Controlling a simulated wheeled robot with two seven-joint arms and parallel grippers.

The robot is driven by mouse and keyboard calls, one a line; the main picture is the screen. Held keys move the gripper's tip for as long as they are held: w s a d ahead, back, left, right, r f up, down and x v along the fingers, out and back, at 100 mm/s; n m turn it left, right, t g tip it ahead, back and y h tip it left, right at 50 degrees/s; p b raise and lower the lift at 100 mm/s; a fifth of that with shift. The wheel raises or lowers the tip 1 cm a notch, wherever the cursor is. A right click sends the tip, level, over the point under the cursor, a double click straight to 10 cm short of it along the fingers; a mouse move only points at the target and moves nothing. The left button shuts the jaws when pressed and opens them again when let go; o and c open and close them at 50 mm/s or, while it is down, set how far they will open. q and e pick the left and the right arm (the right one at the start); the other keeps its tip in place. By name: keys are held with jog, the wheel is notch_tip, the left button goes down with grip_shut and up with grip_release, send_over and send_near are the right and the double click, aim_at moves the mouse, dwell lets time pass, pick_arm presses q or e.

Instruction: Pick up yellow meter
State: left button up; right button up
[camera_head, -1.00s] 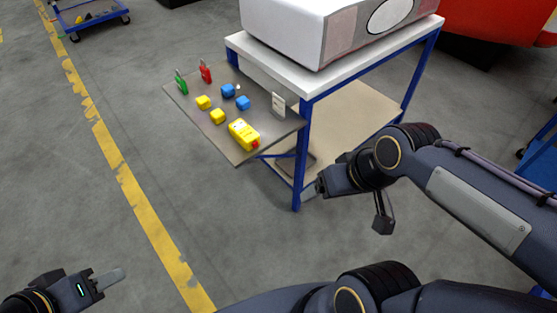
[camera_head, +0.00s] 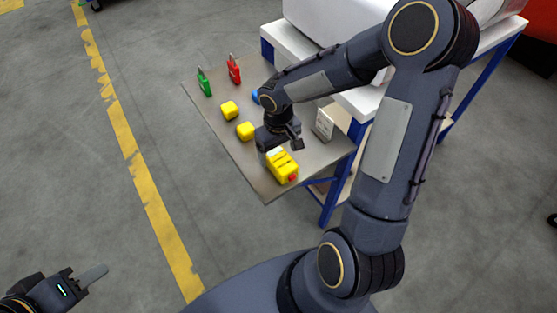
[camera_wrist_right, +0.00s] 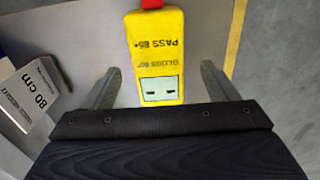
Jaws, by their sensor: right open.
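The yellow meter (camera_head: 283,166) lies on the grey side shelf, near its front corner, with a red end. In the right wrist view the yellow meter (camera_wrist_right: 158,55) shows printed text and a small screen, which faces my gripper. My right gripper (camera_wrist_right: 160,88) is open, with one finger on each side of the meter and gaps between them. In the head view my right gripper (camera_head: 277,148) is over the meter's far end and partly hides it. My left gripper (camera_head: 92,277) is at the lower left, far from the shelf; its jaw opening is not clear.
The shelf (camera_head: 225,145) also holds yellow cubes (camera_head: 229,110), a partly hidden blue cube (camera_head: 256,96), a green padlock (camera_head: 204,82) and a red padlock (camera_head: 234,69). The blue-framed table (camera_head: 330,200) adjoins the shelf.

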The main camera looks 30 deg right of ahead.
aim_at(279, 156)
notch_tip(279, 156, down, 4)
jog(key=shift+w+d+r, duration=0.1)
jog(key=shift+r, duration=0.1)
jog(key=c, duration=1.2)
jog(key=shift+c, duration=0.6)
jog(key=shift+r, duration=0.15)
